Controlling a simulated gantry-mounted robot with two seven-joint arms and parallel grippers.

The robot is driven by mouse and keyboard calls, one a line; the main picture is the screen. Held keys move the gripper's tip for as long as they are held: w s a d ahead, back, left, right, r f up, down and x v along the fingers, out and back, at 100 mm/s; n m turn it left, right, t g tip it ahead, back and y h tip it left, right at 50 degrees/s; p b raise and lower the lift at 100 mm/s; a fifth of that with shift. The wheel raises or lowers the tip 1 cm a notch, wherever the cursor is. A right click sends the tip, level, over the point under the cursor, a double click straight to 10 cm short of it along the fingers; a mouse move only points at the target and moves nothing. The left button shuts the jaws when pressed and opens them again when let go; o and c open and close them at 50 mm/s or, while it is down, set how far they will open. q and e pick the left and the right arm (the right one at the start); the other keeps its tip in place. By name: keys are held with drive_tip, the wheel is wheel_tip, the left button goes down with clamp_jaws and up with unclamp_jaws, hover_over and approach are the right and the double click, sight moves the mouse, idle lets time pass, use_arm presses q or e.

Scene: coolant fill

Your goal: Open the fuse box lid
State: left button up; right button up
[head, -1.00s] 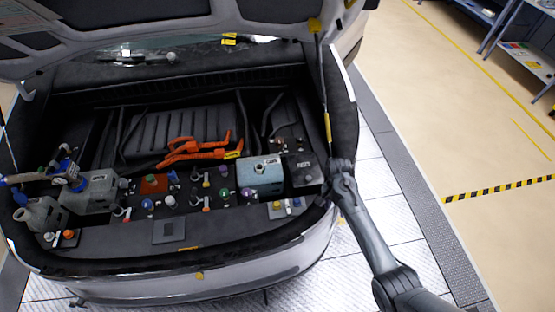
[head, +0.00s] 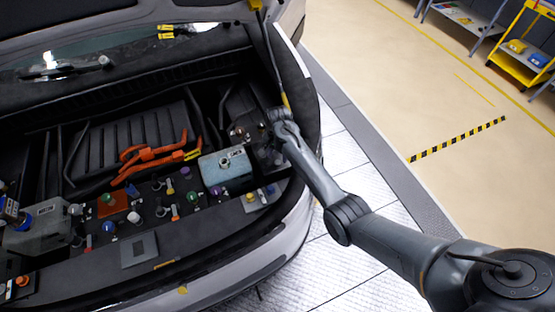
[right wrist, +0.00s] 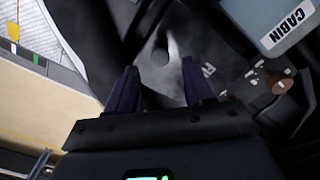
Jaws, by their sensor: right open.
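The fuse box appears to be the black box (head: 266,158) at the right end of the engine bay, beside the blue-grey tank, with its top partly hidden by my right gripper. In the right wrist view its dark lid (right wrist: 172,75) lies flat beyond the fingers and looks closed. A dark round spot shows on it. My right gripper (head: 277,134) is over the box. In the right wrist view its two fingers (right wrist: 160,88) are apart with nothing held between them. Whether they touch the lid I cannot tell. My left gripper is not in view.
The blue-grey tank (head: 226,172), marked CABIN in the right wrist view (right wrist: 275,25), stands close beside the box. Orange cables (head: 150,155) lie further left. The raised hood's yellow-ended strut (head: 268,45) rises close behind my right gripper. Coloured caps line the front.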

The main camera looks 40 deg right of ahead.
sight(278, 162)
drive_tip(key=shift+f, duration=1.65)
clamp_jaws()
